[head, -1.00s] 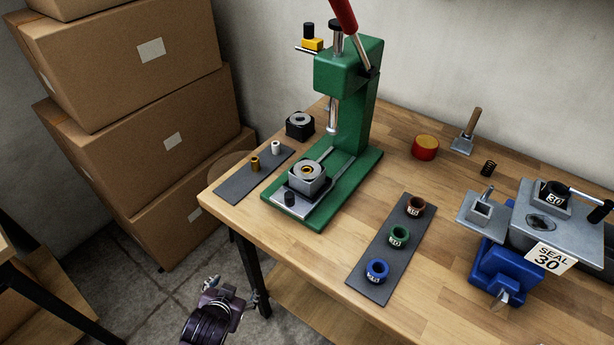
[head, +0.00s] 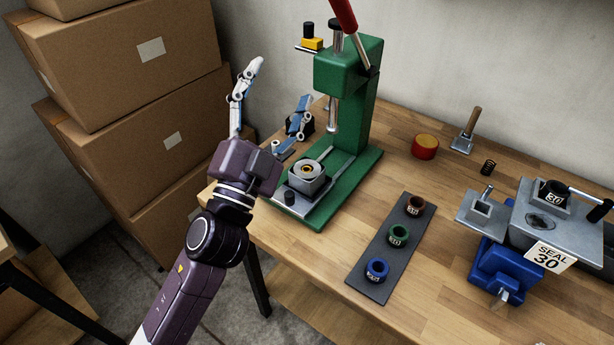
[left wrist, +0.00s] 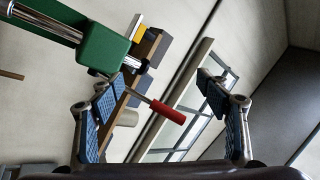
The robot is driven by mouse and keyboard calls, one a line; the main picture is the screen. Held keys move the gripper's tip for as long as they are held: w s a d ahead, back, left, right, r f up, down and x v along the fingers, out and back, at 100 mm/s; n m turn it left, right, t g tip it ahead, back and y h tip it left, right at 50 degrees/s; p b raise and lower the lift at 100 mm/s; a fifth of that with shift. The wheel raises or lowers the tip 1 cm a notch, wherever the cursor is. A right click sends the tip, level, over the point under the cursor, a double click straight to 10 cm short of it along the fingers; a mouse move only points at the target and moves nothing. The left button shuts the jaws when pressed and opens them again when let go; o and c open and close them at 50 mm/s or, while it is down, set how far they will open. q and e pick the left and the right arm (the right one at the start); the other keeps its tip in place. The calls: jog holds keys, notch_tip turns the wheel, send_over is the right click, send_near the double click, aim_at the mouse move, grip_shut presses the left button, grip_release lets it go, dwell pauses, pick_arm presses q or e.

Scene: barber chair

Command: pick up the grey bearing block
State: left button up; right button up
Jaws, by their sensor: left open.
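The grey bearing block (head: 308,178), a square block with a brass-coloured ring and dark bore on top, sits on the plate of the green press (head: 352,150). My left gripper (head: 281,84) is open, with its fingers pointing up and away, to the left of the press and beyond the block. Nothing shows between its fingers. In the left wrist view the open fingers (left wrist: 160,85) frame the wall, with the press's green head (left wrist: 103,48) and red handle (left wrist: 167,111); the block is not visible there.
A dark mat (head: 385,255) with several coloured rings lies right of the press. A blue vise (head: 500,270) stands further right. Cardboard boxes (head: 130,120) are stacked left. Bare wood (head: 450,200) lies between.

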pick_arm(q)
jog(key=s+d+r+m+g+h, duration=0.2)
jog(key=d+r+m+g+h, duration=0.15)
jog(key=d+m+h, duration=0.3)
jog(key=s+d+r+m+g+h, duration=0.25)
jog(key=d+m+g+h, duration=0.2)
jog(key=m, duration=0.25)
jog(key=s+d+f+m+g, duration=0.65)
jog(key=d+m+g, duration=0.5)
jog(key=m, duration=0.25)
jog(key=m+t+y, duration=0.2)
jog(key=y, duration=1.5)
send_over(307, 168)
jog(key=s+a, duration=0.1)
jog(key=s, duration=0.2)
jog(key=shift+n+g, duration=0.25)
jog(key=f, duration=1.6)
jog(key=shift+w+a+f, duration=0.1)
jog(key=shift+w+a, duration=0.05)
jog(key=shift+a, duration=0.05)
jog(key=shift+w+f, duration=0.15)
jog(key=shift+f, duration=0.15)
jog(key=p+x, duration=0.3)
jog(key=x, duration=0.3)
jog(key=shift+w+f, duration=0.25)
jog(key=shift+f, duration=0.2)
grip_shut()
jog(key=shift+w+r, duration=0.15)
jog(key=shift+r, duration=0.1)
